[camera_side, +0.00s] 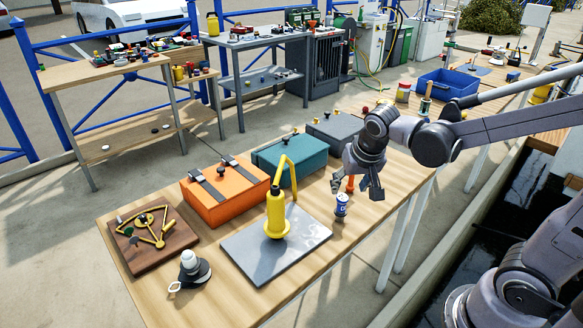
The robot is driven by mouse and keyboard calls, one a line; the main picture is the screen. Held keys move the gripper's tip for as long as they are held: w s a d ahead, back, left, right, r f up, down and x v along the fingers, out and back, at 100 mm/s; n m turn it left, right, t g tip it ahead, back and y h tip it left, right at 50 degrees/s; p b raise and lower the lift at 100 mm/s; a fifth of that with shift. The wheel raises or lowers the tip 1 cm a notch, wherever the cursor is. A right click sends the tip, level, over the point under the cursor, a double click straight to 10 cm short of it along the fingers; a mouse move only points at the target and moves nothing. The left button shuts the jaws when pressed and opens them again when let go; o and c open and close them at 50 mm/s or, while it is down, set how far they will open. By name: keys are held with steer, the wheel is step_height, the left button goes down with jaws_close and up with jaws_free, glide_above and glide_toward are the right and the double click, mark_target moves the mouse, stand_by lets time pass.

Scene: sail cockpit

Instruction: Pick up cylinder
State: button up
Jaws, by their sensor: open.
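A small blue cylinder (341,207) with a pale band stands upright on the wooden table, right of the grey plate. My gripper (356,186) is above and slightly right of it, pointing down, with its fingers spread and nothing held. An orange-red object (350,184) shows between the fingers in the picture; I cannot tell how far behind them it is. The gripper looks apart from the blue cylinder. A larger yellow cylindrical body (276,212) with a bent handle stands on the grey plate (240,250).
An orange case (222,193), a teal case (289,160) and a grey case (334,131) line the table's back. A brown board (146,258) and a white-topped object (190,264) are at left. Bare wood (366,228) lies right of the blue cylinder.

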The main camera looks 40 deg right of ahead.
mark_target(344, 199)
steer(key=shift+m+g+h, duration=0.4)
steer(key=shift+m, duration=0.5)
steer(key=x, duration=0.5)
steer(key=w+x, duration=0.1)
steer(key=x, duration=0.2)
steer(key=shift+d+r, duration=0.2)
steer(key=shift+d, duration=0.15)
steer(key=shift+s+a+x, duration=0.1)
steer(key=shift+x, duration=1.3)
steer(key=shift+s+a+x, duration=0.1)
steer(key=shift+a+x, duration=0.05)
steer(key=shift+x, duration=1.2)
steer(key=shift+f, duration=0.15)
jaws_close()
